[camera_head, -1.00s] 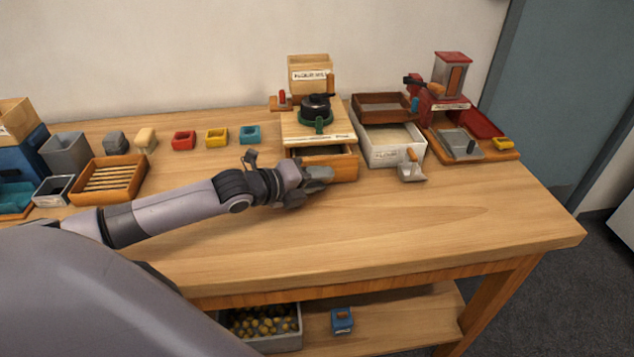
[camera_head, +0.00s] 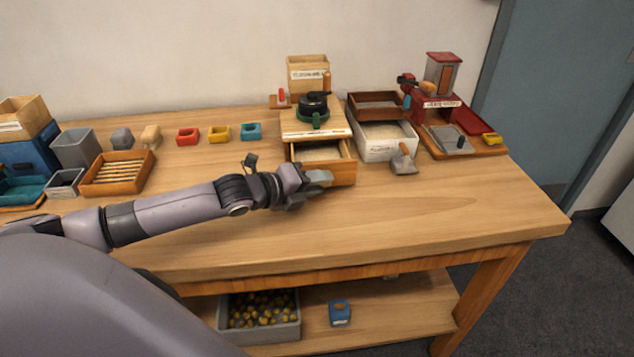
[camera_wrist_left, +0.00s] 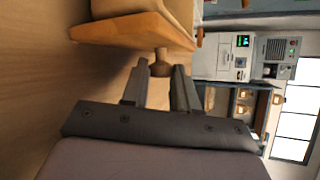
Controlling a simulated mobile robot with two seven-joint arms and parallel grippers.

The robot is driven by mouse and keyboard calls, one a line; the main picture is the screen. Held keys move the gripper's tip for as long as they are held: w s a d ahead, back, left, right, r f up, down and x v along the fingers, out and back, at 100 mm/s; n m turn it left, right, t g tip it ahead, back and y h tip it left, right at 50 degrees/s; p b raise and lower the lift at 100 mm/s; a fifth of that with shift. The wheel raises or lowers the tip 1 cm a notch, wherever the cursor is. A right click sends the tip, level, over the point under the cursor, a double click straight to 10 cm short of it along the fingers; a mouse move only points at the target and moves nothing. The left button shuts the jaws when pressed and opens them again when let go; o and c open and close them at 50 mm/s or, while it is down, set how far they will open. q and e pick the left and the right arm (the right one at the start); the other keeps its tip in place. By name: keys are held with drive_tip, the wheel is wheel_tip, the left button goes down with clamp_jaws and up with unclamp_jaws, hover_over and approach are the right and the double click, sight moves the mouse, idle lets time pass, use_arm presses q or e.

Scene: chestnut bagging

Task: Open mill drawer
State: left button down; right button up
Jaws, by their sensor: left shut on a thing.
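The wooden mill (camera_head: 316,122), with a dark round grinder on top, stands near the back of the workbench. Its drawer (camera_head: 340,172) is pulled out toward the front, and pale content shows inside. My left gripper (camera_head: 322,178) is at the drawer's front. In the left wrist view my left gripper (camera_wrist_left: 160,88) is shut on the drawer's small round knob (camera_wrist_left: 161,66), beside the wooden drawer front (camera_wrist_left: 135,28). The fingers partly hide the knob. My right gripper is not in view.
A white box (camera_head: 388,150) and a metal scoop (camera_head: 403,160) stand just right of the drawer. A red machine (camera_head: 440,90) is farther right. A slatted wooden tray (camera_head: 118,188) sits at left. The bench front is clear.

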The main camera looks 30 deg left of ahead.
use_arm(q)
drive_tip(key=c, duration=1.1)
unclamp_jaws()
drive_tip(key=shift+s+d+f, duration=0.1)
drive_tip(key=shift+d, duration=0.1)
drive_tip(key=shift+c, duration=0.2)
drive_tip(key=shift+s, duration=0.1)
drive_tip(key=shift+a, duration=0.1)
drive_tip(key=shift+s+a+r, duration=0.2)
drive_tip(key=shift+s+r, duration=0.05)
drive_tip(key=shift+s, duration=0.2)
drive_tip(key=shift+v, duration=3.05)
drive_tip(key=shift+d, duration=0.1)
